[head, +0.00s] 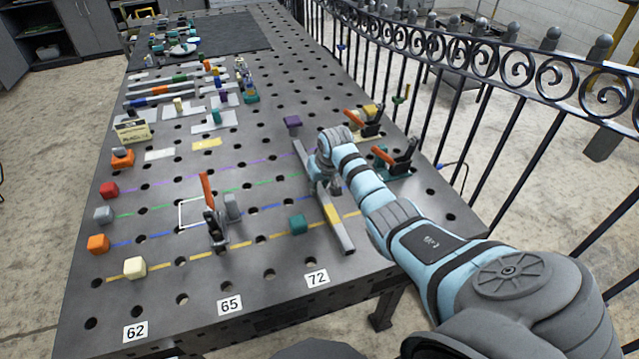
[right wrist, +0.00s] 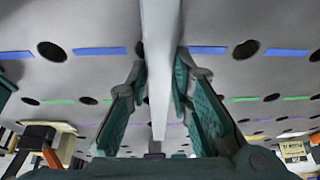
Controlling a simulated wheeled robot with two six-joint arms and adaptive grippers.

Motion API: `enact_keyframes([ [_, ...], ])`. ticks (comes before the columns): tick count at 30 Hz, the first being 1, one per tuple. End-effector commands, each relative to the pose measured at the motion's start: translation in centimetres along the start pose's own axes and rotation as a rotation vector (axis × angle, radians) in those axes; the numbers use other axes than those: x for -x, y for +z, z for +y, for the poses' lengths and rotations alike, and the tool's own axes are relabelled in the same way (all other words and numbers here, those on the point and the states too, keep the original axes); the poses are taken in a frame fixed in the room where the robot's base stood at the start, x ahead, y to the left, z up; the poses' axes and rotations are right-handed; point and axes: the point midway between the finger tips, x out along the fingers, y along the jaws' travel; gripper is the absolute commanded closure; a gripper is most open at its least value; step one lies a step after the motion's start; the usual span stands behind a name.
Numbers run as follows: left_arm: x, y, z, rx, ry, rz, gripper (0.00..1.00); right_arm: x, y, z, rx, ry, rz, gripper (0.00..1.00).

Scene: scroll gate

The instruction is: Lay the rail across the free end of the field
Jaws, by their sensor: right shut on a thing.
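The rail (head: 341,233) is a long grey bar with a yellow patch. In the head view it runs across the right ends of the field's coloured lines (head: 270,242). My right gripper (head: 328,184) is shut on it near its middle. In the right wrist view the rail (right wrist: 160,45) passes lengthwise between the teal finger pads (right wrist: 160,100), with blue line dashes on both sides of it. I cannot tell whether the rail touches the table or hangs just above it. My left gripper is not in view.
An orange-handled clamp (head: 215,228) stands mid-field. More clamps (head: 396,158) stand right of my arm.

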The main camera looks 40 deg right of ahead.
Motion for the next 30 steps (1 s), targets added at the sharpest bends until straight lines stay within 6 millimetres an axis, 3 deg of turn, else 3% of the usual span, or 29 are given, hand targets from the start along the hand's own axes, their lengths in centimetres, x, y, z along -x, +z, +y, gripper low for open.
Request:
enact_keyframes([
  [5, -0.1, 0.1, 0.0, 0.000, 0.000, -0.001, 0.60, -0.2, 0.0, 0.0, 0.000, 0.000, 0.002, 1.00],
  [6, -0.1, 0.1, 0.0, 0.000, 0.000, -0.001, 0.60, -0.2, 0.0, 0.0, 0.000, 0.000, 0.002, 0.73],
  [9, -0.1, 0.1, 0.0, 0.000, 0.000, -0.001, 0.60, -0.2, 0.0, 0.0, 0.000, 0.000, 0.002, 0.57],
  [20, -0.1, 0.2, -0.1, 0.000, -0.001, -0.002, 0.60, 0.1, 0.1, 0.0, 0.000, 0.000, -0.001, 0.56],
  [23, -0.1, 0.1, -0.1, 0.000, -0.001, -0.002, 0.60, 1.5, 0.0, 0.1, 0.001, 0.001, 0.002, 0.56],
  [30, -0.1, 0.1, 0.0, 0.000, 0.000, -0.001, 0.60, 8.2, 0.0, 0.1, 0.002, 0.001, 0.005, 0.56],
])
